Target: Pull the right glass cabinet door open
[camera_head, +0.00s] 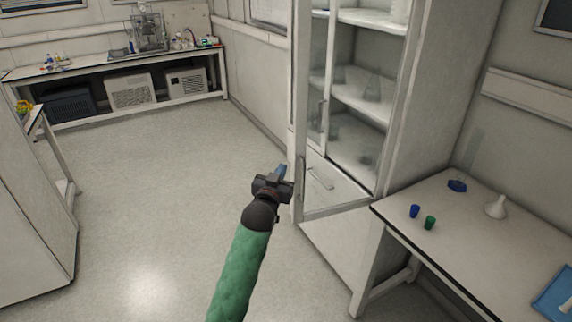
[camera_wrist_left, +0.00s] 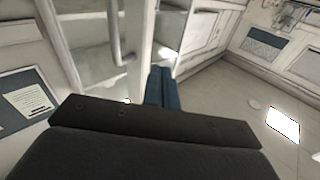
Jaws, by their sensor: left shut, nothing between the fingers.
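The glass cabinet (camera_head: 440,100) stands right of centre in the head view. Its right glass door (camera_head: 337,208) stands partly open, with its free edge swung out toward me and to the left. An upright handle (camera_head: 300,182) shows at that free edge. My left gripper (camera_head: 282,170) is shut and empty, just left of the free edge; whether it touches the door is unclear. Its blue fingers (camera_wrist_left: 162,88) lie together in the left wrist view, beside a pale door frame and an upright handle (camera_wrist_left: 118,38). My right gripper is out of view.
A side table (camera_head: 480,255) with a blue cup (camera_head: 414,211), a green cup (camera_head: 430,222) and a white funnel (camera_head: 496,207) stands right of the cabinet. Glassware sits on the cabinet shelves. The floor (camera_head: 170,150) left of my gripper is clear.

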